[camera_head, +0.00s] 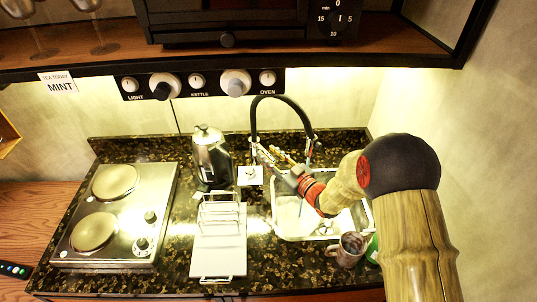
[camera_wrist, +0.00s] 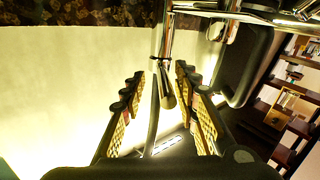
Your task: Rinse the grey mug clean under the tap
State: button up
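The grey mug (camera_head: 351,243) stands upright on the counter just in front of the sink's front rim, with brownish marks showing inside it. The sink (camera_head: 284,218) is a light basin, partly hidden by my arm. The tap (camera_head: 254,122) has a black arched hose neck over the back of the sink. My gripper (camera_head: 268,155) is up by the tap, well away from the mug. In the wrist view my gripper (camera_wrist: 161,78) has its fingers apart on either side of a metal tap part (camera_wrist: 168,85). I cannot tell whether they touch it.
A dish rack on a white board (camera_head: 216,258) stands left of the sink. A metal pot (camera_head: 211,160) stands behind it, and a two-plate hob (camera_head: 115,215) is at the left. A green item (camera_head: 372,248) is beside the mug. A shelf (camera_head: 80,45) overhangs the counter.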

jog(key=v, duration=0.6)
jog(key=shift+s+d, duration=0.15)
jog(key=shift+s, duration=0.1)
jog(key=shift+c, duration=0.7)
jog(key=shift+w+a, duration=0.1)
jog(key=shift+a, duration=0.15)
jog(key=shift+c, duration=0.5)
jog(key=a+t, duration=0.1)
jog(key=w+a+r+n+t+h+b, duration=0.1)
jog(key=a, duration=0.1)
jog(key=w+a+n+h+b, duration=0.1)
jog(key=shift+a+r+t, duration=0.35)
jog(key=shift+r+t, duration=0.05)
jog(key=c, duration=0.5)
jog(key=a+h, duration=0.1)
jog(key=a+n+t+h+b, duration=0.1)
jog(key=a+n+t+h, duration=0.1)
jog(key=shift+s+r+h, duration=0.25)
jog(key=shift+h, duration=0.05)
grip_shut()
jog(key=s+a+f+n+h+b, duration=0.2)
jog(key=s+f+n+h+b, duration=0.15)
jog(key=s+h, duration=0.55)
jog(key=b+x, duration=0.3)
jog(key=x, duration=0.6)
jog(key=shift+w, duration=0.35)
